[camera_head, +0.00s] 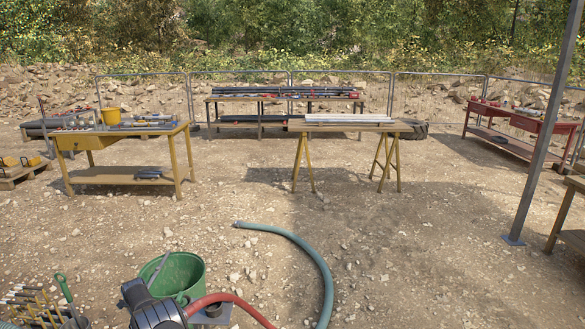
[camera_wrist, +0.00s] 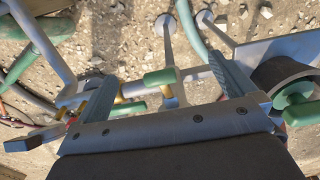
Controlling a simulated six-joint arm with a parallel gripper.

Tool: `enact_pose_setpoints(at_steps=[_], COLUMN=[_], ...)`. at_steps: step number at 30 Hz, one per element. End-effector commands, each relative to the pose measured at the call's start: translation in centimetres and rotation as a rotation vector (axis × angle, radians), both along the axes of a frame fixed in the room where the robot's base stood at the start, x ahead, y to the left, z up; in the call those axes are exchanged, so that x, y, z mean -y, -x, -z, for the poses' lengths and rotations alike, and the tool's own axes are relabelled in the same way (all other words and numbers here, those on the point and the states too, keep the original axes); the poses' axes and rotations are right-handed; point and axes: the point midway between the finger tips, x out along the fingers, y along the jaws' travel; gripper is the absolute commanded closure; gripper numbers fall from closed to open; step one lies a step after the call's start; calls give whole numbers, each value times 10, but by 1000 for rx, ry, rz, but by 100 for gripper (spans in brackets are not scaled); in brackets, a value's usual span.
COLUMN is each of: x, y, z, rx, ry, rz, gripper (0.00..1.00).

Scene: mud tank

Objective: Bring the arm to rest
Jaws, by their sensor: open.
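My gripper (camera_wrist: 165,75) shows in the wrist view with its two fingers spread wide apart. Nothing is clamped between them. Beyond the fingers are grey metal rods and a small green-handled part (camera_wrist: 160,78), over stony ground. I cannot tell how far these are from the fingertips. In the head view a dark rounded part (camera_head: 150,305) stands at the bottom left, in front of a green bucket (camera_head: 172,275). The fingers cannot be made out in the head view.
A red hose (camera_head: 235,303) and a blue-green hose (camera_head: 318,262) lie near the bucket. Green- and yellow-handled tools (camera_head: 40,308) stand at bottom left. A dark cylinder (camera_wrist: 285,78) is close on the right in the wrist view. Work tables stand farther back, with open stony ground before them.

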Motion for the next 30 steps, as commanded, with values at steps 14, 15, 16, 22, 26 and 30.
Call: enact_pose_setpoints(at_steps=[14, 15, 16, 22, 26, 30], x=[-7, -7, -7, -5, -5, -5], y=[0, 0, 0, 0, 0, 0], z=[45, 48, 49, 55, 56, 56], rx=[1, 0, 0, 1, 1, 1], ry=[-1, 0, 0, -1, -1, -1], rz=[0, 0, 0, 0, -1, 0], gripper=[0, 0, 0, 0, 0, 0])
